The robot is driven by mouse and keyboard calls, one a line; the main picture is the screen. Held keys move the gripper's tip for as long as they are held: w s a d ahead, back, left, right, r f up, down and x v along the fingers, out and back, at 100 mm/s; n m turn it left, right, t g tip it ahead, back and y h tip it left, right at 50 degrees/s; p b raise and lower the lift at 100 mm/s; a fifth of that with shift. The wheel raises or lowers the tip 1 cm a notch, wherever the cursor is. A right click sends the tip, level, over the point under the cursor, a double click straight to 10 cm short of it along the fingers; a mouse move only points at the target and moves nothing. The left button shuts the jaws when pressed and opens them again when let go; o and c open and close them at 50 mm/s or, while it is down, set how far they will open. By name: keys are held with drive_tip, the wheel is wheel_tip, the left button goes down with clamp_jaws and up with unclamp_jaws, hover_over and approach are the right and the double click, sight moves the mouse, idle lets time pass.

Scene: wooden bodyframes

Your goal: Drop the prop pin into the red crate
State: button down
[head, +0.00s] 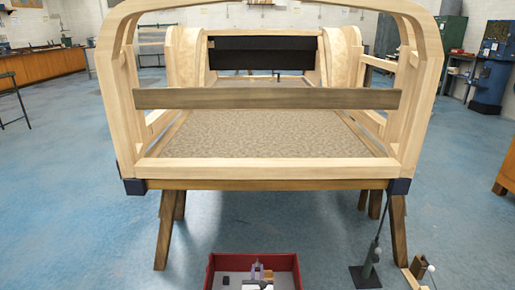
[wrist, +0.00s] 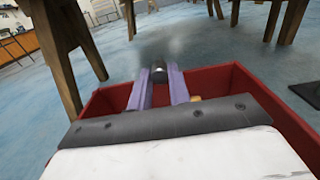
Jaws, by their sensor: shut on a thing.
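The red crate (head: 284,258) sits on the floor at the bottom middle of the head view, its lower part cut off by the frame edge. Its red walls also show in the wrist view (wrist: 268,110). My gripper (head: 258,267) is over the crate, within its outline in the head view. In the wrist view its two purple fingers (wrist: 160,82) are shut on a small dark cylindrical thing, which I take to be the prop pin (wrist: 158,75). Only its dark end shows clearly between the fingertips. How high it is above the crate floor I cannot tell.
A small dark object (head: 226,281) lies in the crate's left part. The wooden bodyframe (head: 265,168) stands behind on trestle legs (head: 166,230). A dark stand with a rod (head: 366,275) is on the floor to the right. The blue floor left of the crate is clear.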

wheel_tip(320, 180, down, 3)
drive_tip(key=shift+f+b, duration=0.1)
drive_tip(key=shift+b, duration=0.95)
drive_tip(key=c, duration=1.2)
unclamp_jaws()
drive_tip(key=shift+c, duration=0.2)
drive_tip(key=shift+s, duration=0.1)
